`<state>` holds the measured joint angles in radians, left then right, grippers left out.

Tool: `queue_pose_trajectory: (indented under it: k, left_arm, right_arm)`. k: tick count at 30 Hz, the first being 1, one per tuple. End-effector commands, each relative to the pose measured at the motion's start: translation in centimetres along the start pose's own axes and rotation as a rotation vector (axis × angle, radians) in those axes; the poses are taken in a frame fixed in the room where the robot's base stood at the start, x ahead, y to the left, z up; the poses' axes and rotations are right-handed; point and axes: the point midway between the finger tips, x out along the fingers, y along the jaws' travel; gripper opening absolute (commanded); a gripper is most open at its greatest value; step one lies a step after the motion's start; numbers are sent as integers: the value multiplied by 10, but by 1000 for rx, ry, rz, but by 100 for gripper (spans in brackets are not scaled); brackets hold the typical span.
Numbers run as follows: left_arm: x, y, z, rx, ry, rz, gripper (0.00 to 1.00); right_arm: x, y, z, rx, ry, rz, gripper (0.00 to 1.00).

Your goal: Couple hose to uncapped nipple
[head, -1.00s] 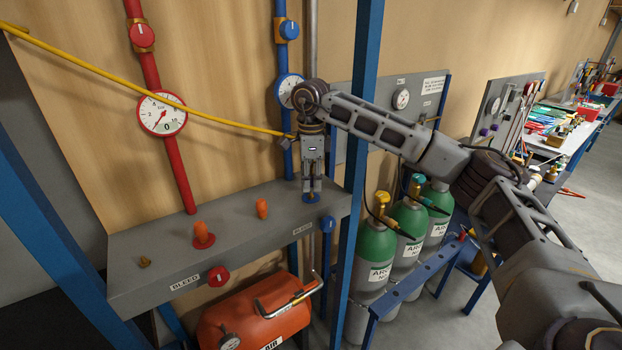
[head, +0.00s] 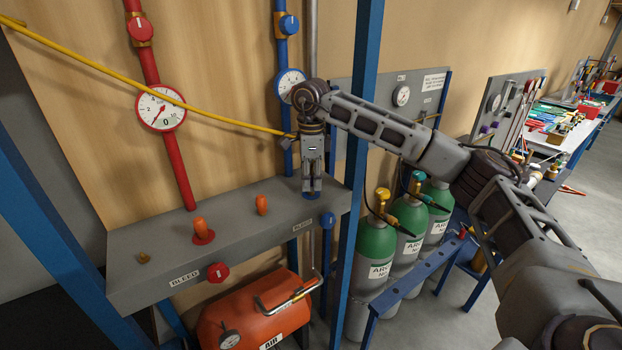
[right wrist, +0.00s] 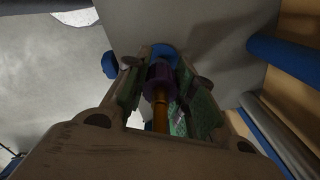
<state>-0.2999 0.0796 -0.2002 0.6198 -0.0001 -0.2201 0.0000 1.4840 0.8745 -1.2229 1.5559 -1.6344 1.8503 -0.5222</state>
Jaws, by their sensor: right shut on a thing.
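The yellow hose (head: 90,72) runs from the upper left down to my right wrist. My right gripper (head: 312,190) points down over the blue-flanged outlet at the right end of the grey shelf. In the right wrist view it is shut on a purple coupling (right wrist: 160,75) with a brass-coloured stem (right wrist: 160,112). The blue flange (right wrist: 162,52) shows just beyond the coupling; I cannot tell whether the coupling is seated. The nipple itself is hidden. An orange cap (head: 200,226) stands on the red-flanged outlet (head: 204,238). My left gripper is not in view.
The grey shelf (head: 150,228) also carries another orange cap (head: 262,205) and a small brass fitting (head: 144,258). A red bleed knob (head: 218,272) and blue knob (head: 328,220) are on its front. A blue post (head: 360,130) stands right of the gripper.

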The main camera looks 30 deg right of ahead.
Motion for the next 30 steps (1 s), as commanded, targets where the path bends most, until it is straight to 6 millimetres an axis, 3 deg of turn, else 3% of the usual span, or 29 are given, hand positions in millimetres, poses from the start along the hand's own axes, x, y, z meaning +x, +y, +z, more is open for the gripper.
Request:
queue_pose_trajectory:
  k: [21,22,27,30]
  left_arm:
    - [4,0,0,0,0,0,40]
    - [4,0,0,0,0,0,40]
    - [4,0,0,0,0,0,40]
    - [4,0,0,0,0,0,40]
  right_arm:
    - [9,1,0,-1,2,3,0]
    - [9,1,0,-1,2,3,30]
    - [9,0,0,-1,1,2,51]
    - [8,0,0,0,1,1,51]
